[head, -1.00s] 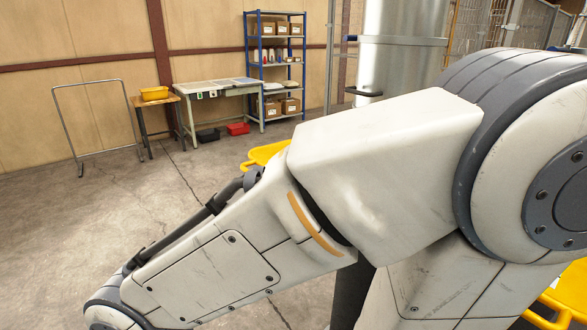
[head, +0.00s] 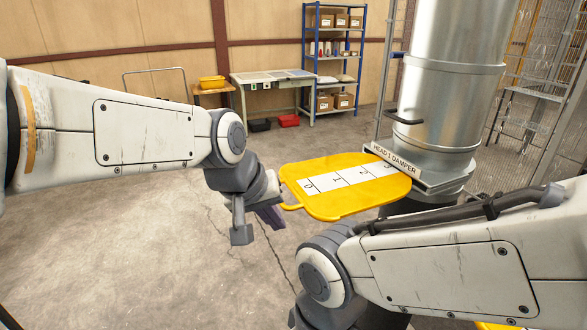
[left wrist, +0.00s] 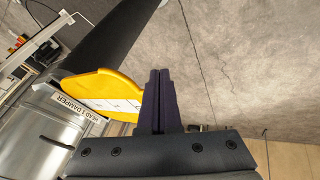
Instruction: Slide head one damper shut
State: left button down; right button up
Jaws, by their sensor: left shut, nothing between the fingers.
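The head one damper is a yellow slide plate (head: 318,206) with a white scale strip (head: 352,177) marked 0, 1, 2 and 3. It sticks out far to the left from under the silver duct, beside the label HEAD 1 DAMPER (head: 396,160). A small yellow handle loop (head: 291,206) is at its left end. My left gripper (head: 271,216) is shut and empty, just left of the handle; whether they touch is unclear. In the left wrist view its dark fingers (left wrist: 158,95) are together, overlapping the plate's end (left wrist: 100,82). My right gripper is out of view.
My right arm crosses the lower right, in front of the plate. A wire fence (head: 520,110) stands at right; a bench and shelf (head: 333,65) are far behind. Floor at left is open.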

pick_arm(q)
jog(key=w+r+n+t+p, duration=0.1)
jog(key=w+r+n+t, duration=0.1)
jog(key=w+r, duration=0.45)
jog(key=p+x, duration=0.2)
jog(key=x, duration=0.8)
jog(key=shift+s+f, duration=0.2)
jog(key=shift+f, duration=0.1)
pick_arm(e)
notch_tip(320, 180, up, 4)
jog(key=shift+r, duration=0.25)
